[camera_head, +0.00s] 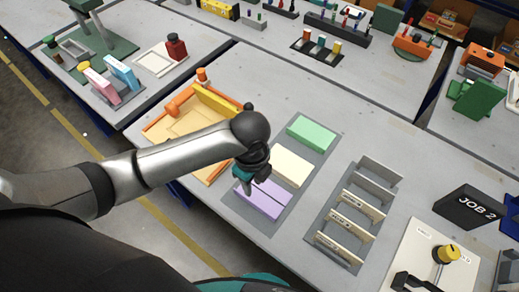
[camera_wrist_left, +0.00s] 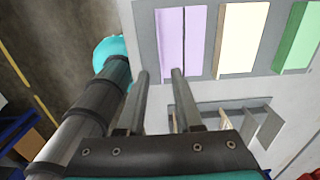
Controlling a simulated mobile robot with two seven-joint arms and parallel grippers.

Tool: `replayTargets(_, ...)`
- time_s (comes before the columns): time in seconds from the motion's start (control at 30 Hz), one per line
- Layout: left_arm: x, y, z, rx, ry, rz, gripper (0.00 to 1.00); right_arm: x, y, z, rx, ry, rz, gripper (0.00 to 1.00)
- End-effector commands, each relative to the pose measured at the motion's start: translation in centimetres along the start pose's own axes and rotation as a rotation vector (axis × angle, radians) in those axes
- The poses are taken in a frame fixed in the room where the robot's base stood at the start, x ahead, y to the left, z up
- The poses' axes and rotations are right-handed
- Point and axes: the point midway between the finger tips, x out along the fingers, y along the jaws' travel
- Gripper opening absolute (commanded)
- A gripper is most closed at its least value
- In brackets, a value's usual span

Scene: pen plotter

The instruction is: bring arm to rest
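My left arm reaches in from the left in the head view, over the front edge of the table (camera_head: 227,101). Its gripper (camera_head: 247,186) points down above or beside the purple blocks (camera_head: 265,207); the exact height is hard to tell. In the left wrist view the two fingers (camera_wrist_left: 161,78) stand apart with nothing between them, so the gripper is open and empty. The purple blocks show just beyond the fingertips (camera_wrist_left: 184,32). My right gripper is not in view.
A cream block (camera_head: 291,167) and a green block (camera_head: 312,132) lie beside the purple ones on a grey mat (camera_head: 328,152). An orange tray (camera_head: 160,125) lies behind my forearm. A slotted rack (camera_head: 349,222), a JOB 2 sign (camera_head: 470,207) and a dial panel (camera_head: 427,262) stand to the right.

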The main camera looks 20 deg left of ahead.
Motion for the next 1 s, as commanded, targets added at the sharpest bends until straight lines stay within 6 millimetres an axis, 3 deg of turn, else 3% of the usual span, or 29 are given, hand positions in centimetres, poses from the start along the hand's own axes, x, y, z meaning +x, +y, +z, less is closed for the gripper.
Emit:
replayTargets(0.27, 0.0, 0.1, -0.4, -0.015, 0.009, -0.006, 0.35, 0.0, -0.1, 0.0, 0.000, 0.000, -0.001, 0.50)
replayTargets(0.43, -0.4, 0.6, -3.2, -0.171, 0.082, -0.062, 0.35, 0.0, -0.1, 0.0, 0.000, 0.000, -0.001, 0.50)
replayTargets(0.57, -1.4, 1.2, -5.3, -0.424, 0.166, -0.125, 0.35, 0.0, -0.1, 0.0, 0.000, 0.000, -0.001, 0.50)
replayTargets(0.67, -2.3, 1.9, -5.7, -0.653, 0.220, -0.164, 0.35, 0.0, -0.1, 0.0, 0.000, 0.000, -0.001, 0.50)
replayTargets(1.0, -4.0, 6.5, -2.0, -1.358, 0.258, -0.242, 0.35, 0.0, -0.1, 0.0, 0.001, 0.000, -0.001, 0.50)
